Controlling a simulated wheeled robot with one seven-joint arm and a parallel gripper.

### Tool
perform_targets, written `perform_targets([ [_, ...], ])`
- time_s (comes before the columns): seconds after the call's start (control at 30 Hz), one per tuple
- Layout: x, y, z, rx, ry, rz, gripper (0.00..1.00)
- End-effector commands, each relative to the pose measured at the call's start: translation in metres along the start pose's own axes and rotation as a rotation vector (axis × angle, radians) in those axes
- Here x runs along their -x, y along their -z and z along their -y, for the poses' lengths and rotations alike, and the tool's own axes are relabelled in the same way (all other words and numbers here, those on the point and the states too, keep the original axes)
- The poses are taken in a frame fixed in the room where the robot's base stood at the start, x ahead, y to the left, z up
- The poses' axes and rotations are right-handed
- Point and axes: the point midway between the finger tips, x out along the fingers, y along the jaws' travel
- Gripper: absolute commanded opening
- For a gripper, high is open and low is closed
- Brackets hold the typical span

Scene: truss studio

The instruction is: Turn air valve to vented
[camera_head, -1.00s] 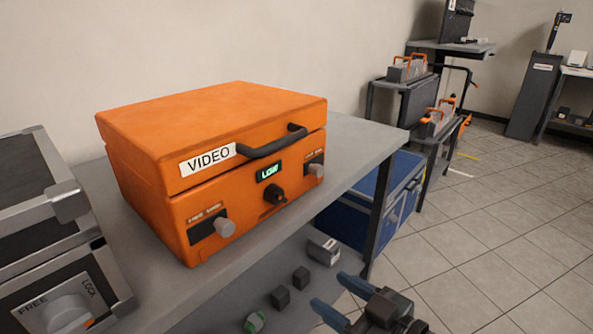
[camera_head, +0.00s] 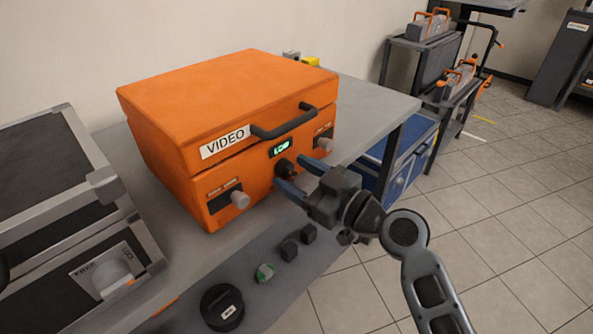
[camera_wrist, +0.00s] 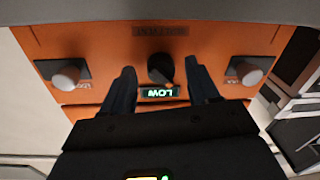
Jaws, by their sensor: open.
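The orange case (camera_head: 225,95) labelled VIDEO stands on the grey bench. Its front has a small lit display (camera_head: 281,147) reading LOW, with a black knob (camera_wrist: 160,66) beside it. A pale grey knob (camera_head: 240,199) is at the left of the front, another pale grey knob (camera_head: 325,145) at the right; their labels are too small to read. No valve is legibly marked. My gripper (camera_head: 291,170) is open at the case front. In the wrist view, upside down, its blue fingers lie either side of the black knob, apparently apart from it.
A grey-framed case (camera_head: 70,215) with a FREE/LOCK dial stands at the left. A blue cabinet (camera_head: 395,175) is under the bench; the floor at right is clear.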

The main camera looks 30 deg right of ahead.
Motion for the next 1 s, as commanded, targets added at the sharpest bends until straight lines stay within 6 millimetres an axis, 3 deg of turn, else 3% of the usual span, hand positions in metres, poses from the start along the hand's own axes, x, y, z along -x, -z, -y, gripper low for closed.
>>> perform_targets([
  [0.33,-0.0049,-0.0004,0.0004,-0.001,0.000,0.001,0.60],
  [0.9,-0.0046,-0.0003,0.0004,-0.001,0.000,0.001,0.05],
  [1.0,-0.0046,-0.0004,0.0004,-0.002,0.000,0.000,0.04],
])
